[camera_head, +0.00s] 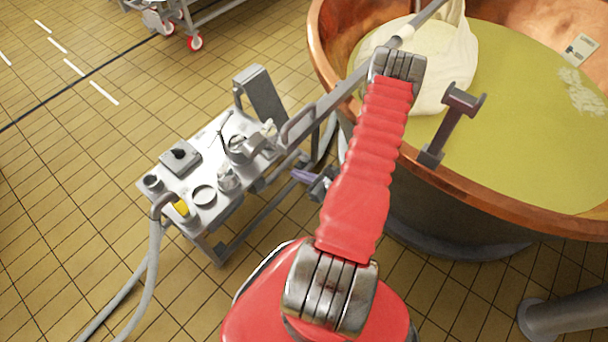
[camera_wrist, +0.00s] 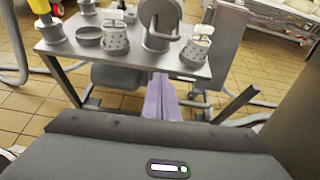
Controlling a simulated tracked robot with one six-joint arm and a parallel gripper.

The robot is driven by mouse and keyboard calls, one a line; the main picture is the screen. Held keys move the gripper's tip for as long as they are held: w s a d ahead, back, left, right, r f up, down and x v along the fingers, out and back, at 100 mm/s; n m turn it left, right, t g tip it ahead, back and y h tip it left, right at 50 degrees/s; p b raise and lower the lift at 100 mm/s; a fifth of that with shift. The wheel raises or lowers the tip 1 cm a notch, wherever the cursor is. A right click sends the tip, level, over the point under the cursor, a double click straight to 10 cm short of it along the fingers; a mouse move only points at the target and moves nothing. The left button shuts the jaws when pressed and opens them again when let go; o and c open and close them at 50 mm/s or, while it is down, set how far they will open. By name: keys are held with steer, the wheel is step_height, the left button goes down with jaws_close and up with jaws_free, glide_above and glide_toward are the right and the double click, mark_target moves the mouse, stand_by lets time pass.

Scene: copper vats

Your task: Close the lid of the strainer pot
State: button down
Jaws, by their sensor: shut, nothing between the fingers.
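The grey metal strainer pot (camera_head: 241,149) stands on the steel cart top among smaller vessels, in the head view. In the wrist view the pot (camera_wrist: 156,40) is at the top centre, cut by the frame edge, with a loop-like handle at its right. My gripper (camera_wrist: 163,98) shows purple fingers, together and empty, in front of the cart edge and apart from the pot. In the head view my gripper (camera_head: 302,176) is right of the cart and below the pot in the picture.
Perforated cups with white contents (camera_wrist: 115,39) (camera_wrist: 195,46) flank the pot. A ring-shaped dish (camera_head: 203,195), a box-like item (camera_head: 180,156) and an upright panel (camera_head: 262,94) are on the cart. A copper vat (camera_head: 480,195) stands right; a hose (camera_head: 153,260) runs down left.

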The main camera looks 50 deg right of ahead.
steer(key=w, duration=0.7)
steer(key=shift+w+a+r, duration=0.15)
steer(key=shift+w+r, duration=0.15)
steer(key=shift+r, duration=0.1)
steer(key=shift+r, duration=0.1)
steer(key=r, duration=0.2)
steer(key=w+r, duration=0.1)
steer(key=shift+w+r, duration=0.2)
steer(key=shift+r, duration=0.15)
stand_by(0.4)
